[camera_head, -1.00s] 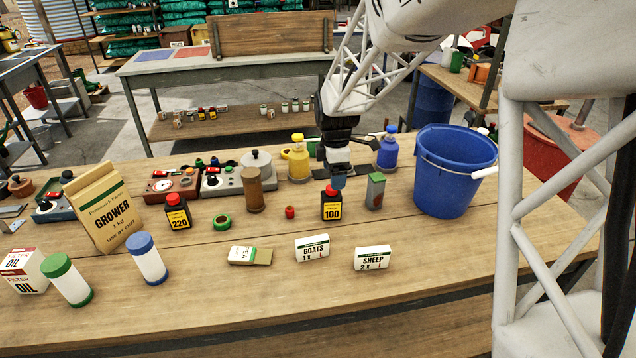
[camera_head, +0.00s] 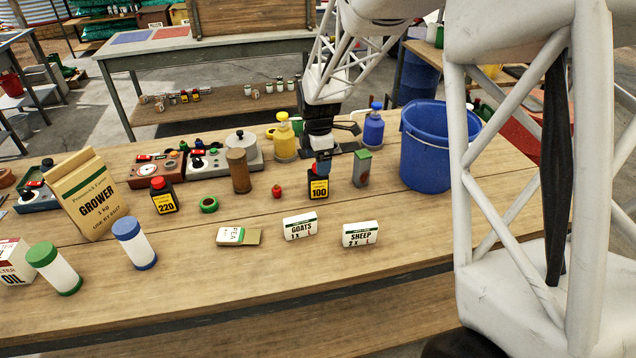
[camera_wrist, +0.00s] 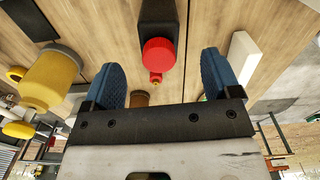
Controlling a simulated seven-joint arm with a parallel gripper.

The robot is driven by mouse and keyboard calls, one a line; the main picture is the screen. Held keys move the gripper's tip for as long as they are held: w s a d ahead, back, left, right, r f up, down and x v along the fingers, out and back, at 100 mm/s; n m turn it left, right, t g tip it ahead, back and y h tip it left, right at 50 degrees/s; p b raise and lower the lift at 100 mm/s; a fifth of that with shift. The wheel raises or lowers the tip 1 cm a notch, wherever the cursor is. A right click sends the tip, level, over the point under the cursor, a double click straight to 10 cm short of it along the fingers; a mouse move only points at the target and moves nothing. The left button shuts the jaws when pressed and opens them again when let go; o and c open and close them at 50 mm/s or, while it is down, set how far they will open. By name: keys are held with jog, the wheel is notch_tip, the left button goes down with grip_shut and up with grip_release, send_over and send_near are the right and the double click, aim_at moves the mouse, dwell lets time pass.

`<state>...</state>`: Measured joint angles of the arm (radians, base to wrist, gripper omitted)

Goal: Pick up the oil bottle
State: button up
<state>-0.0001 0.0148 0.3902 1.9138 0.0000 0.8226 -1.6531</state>
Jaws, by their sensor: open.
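Two dark bottles with yellow labels stand upright on the wooden table, one marked 100 (camera_head: 318,187) and one, with a red cap, marked 220 (camera_head: 163,196). The labels do not show the word oil. My gripper (camera_head: 322,160) is open, right over the 100 bottle, and hides most of its cap in the head view. In the wrist view, my gripper's blue fingers (camera_wrist: 160,78) stand apart on either side of a red cap (camera_wrist: 159,55) on a dark bottle. There are visible gaps between the cap and both fingers.
A grey tin with a green top (camera_head: 362,168) stands close right of the 100 bottle; a small red item (camera_head: 276,191) lies left. Yellow (camera_head: 285,138) and blue (camera_head: 373,129) bottles and a blue bucket (camera_head: 430,150) stand behind.

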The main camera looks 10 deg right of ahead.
aim_at(318, 180)
jog(key=shift+f, duration=0.1)
jog(key=shift+a+f, duration=0.1)
jog(key=shift+f, duration=2.45)
jog(key=shift+c, duration=0.2)
jog(key=c, duration=1.2)
